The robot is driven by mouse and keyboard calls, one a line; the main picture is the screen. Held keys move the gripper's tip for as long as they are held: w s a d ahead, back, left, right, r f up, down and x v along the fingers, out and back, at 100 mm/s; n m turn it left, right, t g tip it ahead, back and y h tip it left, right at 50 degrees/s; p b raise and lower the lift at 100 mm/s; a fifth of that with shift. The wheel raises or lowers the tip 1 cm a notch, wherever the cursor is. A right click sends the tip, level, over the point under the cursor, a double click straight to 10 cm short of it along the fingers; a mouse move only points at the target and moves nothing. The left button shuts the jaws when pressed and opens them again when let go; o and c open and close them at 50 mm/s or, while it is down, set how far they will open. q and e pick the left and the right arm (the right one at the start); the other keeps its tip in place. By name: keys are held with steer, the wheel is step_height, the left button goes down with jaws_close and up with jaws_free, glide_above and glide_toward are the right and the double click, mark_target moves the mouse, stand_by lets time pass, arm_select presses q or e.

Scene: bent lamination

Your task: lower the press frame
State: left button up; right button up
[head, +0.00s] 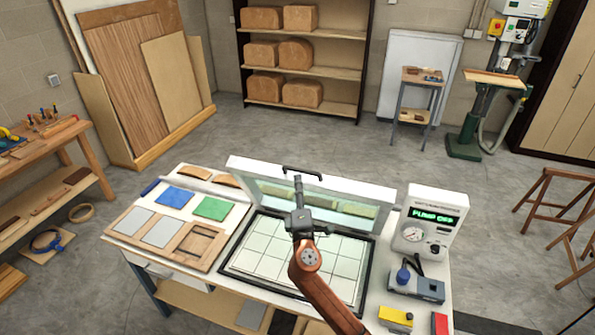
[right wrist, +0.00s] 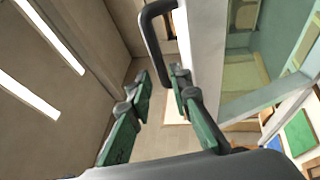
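The press frame (head: 350,185), a white rim around a clear greenish sheet, stands raised and tilted at the back of the white press table. A black handle (head: 303,174) sits on its top edge; in the right wrist view the handle (right wrist: 152,38) is a dark loop beside the frame's pale rim (right wrist: 203,45). My right gripper (head: 298,184) is at the handle. In the right wrist view its green-padded fingers (right wrist: 162,80) are apart, with the handle's bar near or between their tips; contact is unclear. My left gripper is out of view.
The gridded bed (head: 262,250) lies below the frame, partly hidden by my right arm. A control box (head: 438,215) reading "PUMP OFF" stands to the right. Blue and green pads (head: 212,208) and wooden pieces lie left. A yellow block (head: 396,316) is at the front right.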

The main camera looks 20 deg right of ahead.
mark_target(298, 170)
steer(key=x, duration=0.6)
steer(key=shift+w+d, duration=0.15)
steer(key=shift+w, duration=0.1)
steer(key=shift+c, duration=0.5)
jaws_close()
